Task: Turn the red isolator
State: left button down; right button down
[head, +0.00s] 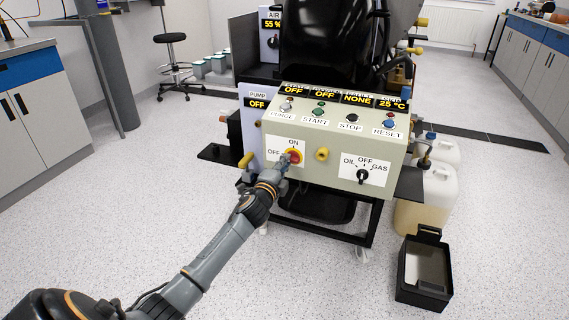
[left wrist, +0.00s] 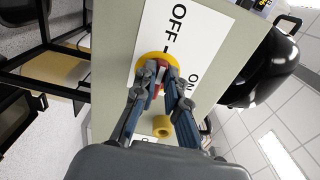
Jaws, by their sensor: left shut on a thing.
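The red isolator (head: 295,157) is a red knob on a round yellow plate, on the front of the cream control box (head: 330,135), beside the labels OFF and ON. My left gripper (head: 287,160) reaches it from the lower left and covers part of it. In the left wrist view the two fingers of my left gripper (left wrist: 160,80) are shut on the red knob, with the yellow plate (left wrist: 150,62) showing around them. The knob's exact angle is hard to tell behind the fingers. My right gripper is not in view.
A yellow knob (head: 322,154) sits just right of the isolator, and a black OIL/OFF/GAS selector (head: 362,175) lies further right. Buttons and displays line the box top. Plastic canisters (head: 438,190) and a black bin (head: 424,272) stand at the right. The floor at front is clear.

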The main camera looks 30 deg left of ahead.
pick_arm(q)
jog(key=c, duration=1.4)
grip_release()
jog(key=v, duration=1.2)
